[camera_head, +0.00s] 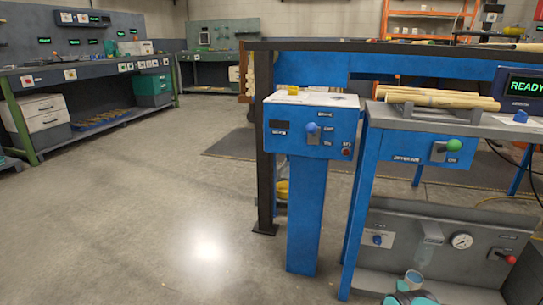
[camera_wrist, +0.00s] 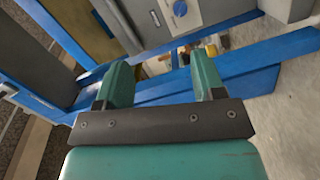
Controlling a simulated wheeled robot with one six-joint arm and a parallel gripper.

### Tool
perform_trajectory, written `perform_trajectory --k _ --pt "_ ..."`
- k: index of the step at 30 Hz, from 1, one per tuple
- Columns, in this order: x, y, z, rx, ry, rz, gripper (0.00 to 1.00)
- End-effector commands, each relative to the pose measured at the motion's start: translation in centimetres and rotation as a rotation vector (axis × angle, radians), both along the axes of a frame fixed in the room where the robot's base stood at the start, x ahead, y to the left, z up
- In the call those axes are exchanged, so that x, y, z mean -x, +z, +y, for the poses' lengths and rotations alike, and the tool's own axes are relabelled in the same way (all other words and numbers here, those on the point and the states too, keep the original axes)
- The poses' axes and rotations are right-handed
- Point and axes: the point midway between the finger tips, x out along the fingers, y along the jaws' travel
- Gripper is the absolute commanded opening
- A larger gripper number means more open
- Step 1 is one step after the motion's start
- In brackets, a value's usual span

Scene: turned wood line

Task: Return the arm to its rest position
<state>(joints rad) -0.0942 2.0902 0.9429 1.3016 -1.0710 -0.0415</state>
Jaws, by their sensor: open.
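My gripper (camera_wrist: 160,78) shows in the wrist view with its two green fingers spread apart. Nothing is between the fingers. Behind them are blue frame bars (camera_wrist: 250,60) and, farther off, small yellow and orange items that are too blurred to name. In the head view, a green and dark part of my arm (camera_head: 410,297) shows at the bottom edge, in front of the lower shelf of the blue workstation. The gripper's fingers cannot be made out there.
A blue control pedestal (camera_head: 308,215) stands left of the blue workstation (camera_head: 365,200), which bears wooden rods (camera_head: 440,98). A grey panel with a gauge (camera_head: 461,240) is below. Open concrete floor (camera_head: 150,220) lies to the left, with benches (camera_head: 90,70) along the far wall.

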Motion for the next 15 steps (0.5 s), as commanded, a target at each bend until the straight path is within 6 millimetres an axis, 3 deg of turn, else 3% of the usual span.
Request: perform_trajectory --k 8,15 --pt "-5.6 5.7 0.0 -0.205 -0.124 -0.004 0.63" --pt "-10.0 14.4 2.4 -0.527 -0.264 0.073 0.63"
